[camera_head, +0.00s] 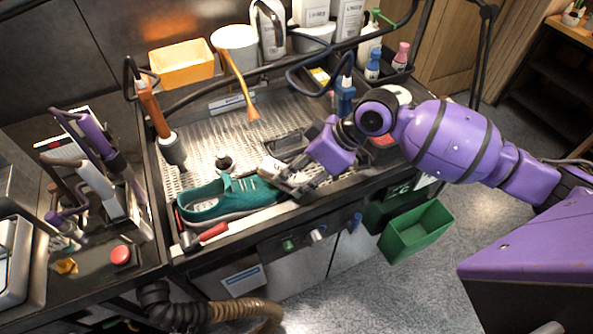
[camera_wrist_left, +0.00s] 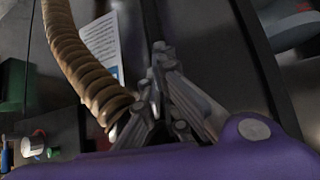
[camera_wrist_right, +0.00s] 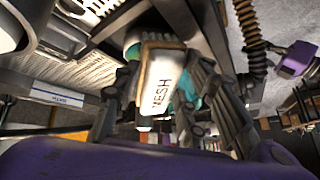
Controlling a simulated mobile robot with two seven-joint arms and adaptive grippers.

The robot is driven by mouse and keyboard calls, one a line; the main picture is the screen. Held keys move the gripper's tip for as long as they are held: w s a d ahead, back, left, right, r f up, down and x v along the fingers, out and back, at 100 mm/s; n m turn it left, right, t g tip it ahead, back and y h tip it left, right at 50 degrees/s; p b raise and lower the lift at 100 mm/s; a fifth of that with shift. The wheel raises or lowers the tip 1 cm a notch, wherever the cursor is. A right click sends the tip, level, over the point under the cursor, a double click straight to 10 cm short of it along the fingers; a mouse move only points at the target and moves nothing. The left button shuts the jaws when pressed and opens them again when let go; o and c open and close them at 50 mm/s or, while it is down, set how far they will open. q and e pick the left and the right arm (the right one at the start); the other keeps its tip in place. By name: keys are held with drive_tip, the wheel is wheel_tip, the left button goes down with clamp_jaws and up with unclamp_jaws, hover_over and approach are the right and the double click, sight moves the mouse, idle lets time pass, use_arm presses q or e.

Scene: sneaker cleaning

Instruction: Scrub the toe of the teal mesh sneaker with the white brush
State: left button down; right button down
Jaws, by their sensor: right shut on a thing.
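The teal mesh sneaker (camera_head: 217,201) lies on the front part of the metal wash tray. My right gripper (camera_head: 290,182) is at the sneaker's right end, shut on the white brush (camera_head: 272,168). In the right wrist view the brush (camera_wrist_right: 161,82) is a pale block lettered "MESH" between the fingers, with teal of the sneaker (camera_wrist_right: 187,96) behind it. Whether the bristles touch the sneaker is hidden. My left gripper (camera_wrist_left: 160,50) is out of the head view; in its wrist view its fingertips meet with nothing between them.
A red-handled tool (camera_head: 213,231) lies along the front edge near the sneaker. An orange sprayer (camera_head: 153,108) hangs at the left. A yellow bin (camera_head: 181,64) and bottles stand behind. A green bin (camera_head: 416,231) hangs at the front right. A ribbed hose (camera_wrist_left: 80,60) is beside my left gripper.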

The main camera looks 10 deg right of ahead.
sight(290, 178)
drive_tip(key=r, duration=0.1)
drive_tip(key=s+r, duration=0.1)
drive_tip(key=r, duration=0.1)
drive_tip(key=shift+s+d+r+p, duration=0.2)
drive_tip(key=shift+d+p, duration=0.15)
drive_tip(key=shift+d, duration=0.05)
drive_tip(key=shift+w+d+r, duration=0.15)
drive_tip(key=shift+w+r, duration=0.1)
drive_tip(key=shift+r, duration=0.4)
drive_tip(key=shift+r, duration=0.1)
drive_tip(key=shift+d+r, duration=0.2)
drive_tip(key=shift+r, duration=0.5)
drive_tip(key=shift+d+r, duration=0.2)
drive_tip(key=shift+r, duration=0.5)
